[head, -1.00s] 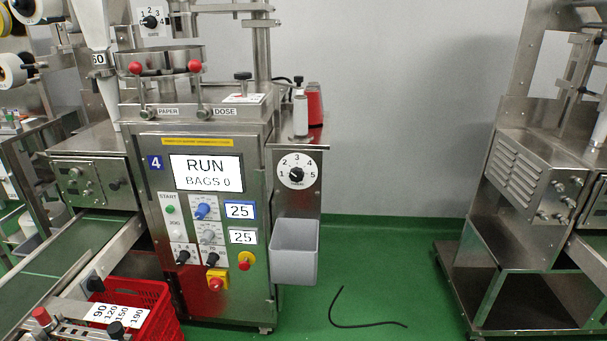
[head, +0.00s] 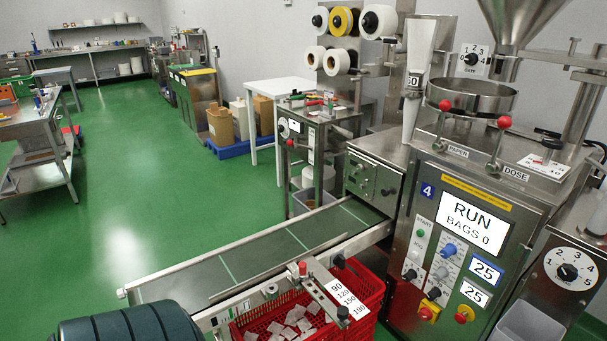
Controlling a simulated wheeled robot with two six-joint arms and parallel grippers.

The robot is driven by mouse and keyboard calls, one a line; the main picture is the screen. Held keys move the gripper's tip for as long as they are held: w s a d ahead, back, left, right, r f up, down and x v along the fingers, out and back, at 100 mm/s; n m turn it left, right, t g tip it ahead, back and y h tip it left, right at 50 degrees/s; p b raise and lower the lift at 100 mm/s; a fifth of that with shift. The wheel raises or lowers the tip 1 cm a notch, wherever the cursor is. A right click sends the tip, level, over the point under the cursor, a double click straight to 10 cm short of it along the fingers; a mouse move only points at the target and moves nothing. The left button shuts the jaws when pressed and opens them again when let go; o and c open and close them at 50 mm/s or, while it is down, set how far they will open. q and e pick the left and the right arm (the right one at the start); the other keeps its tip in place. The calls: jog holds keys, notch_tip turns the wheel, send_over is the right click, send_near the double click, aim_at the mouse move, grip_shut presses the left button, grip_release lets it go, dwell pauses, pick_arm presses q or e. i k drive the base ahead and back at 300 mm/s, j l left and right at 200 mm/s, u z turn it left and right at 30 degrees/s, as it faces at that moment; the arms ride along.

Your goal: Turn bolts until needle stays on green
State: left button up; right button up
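No gauge needle on a green band can be made out, and no bolts can be told apart for certain. A small stand with a round white dial (head: 283,128) is behind the conveyor, too small to read. The packing machine (head: 455,185) stands at the right, its screen (head: 473,224) reading RUN, BAGS 0. A numbered dial (head: 569,270) is on its right side and a GATE dial (head: 472,60) is above. Neither of my grippers is in view.
A conveyor (head: 265,250) runs from the machine to the lower left. A red crate (head: 362,300) with teabags stands in front of it. A steel workbench (head: 30,125) is at the far left, a white table (head: 275,88) at the back. Green floor (head: 150,200) is open between.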

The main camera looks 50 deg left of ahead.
aim_at(121, 293)
jog(key=u, duration=1.7)
jog(key=k+j+u, duration=0.15)
jog(key=j, duration=0.15)
jog(key=k+j+u, duration=0.15)
jog(key=j, duration=0.2)
jog(key=k+j+u, duration=0.2)
jog(key=j, duration=0.15)
jog(key=j+u, duration=0.15)
jog(key=j, duration=0.2)
jog(key=i+j+z, duration=0.1)
jog(key=j, duration=0.2)
jog(key=i+j, duration=0.2)
jog(key=i+j+z, duration=0.15)
jog(key=j, duration=0.25)
jog(key=i+j, duration=0.15)
jog(key=j, duration=0.15)
jog(key=i+j+z, duration=0.15)
jog(key=j, duration=0.2)
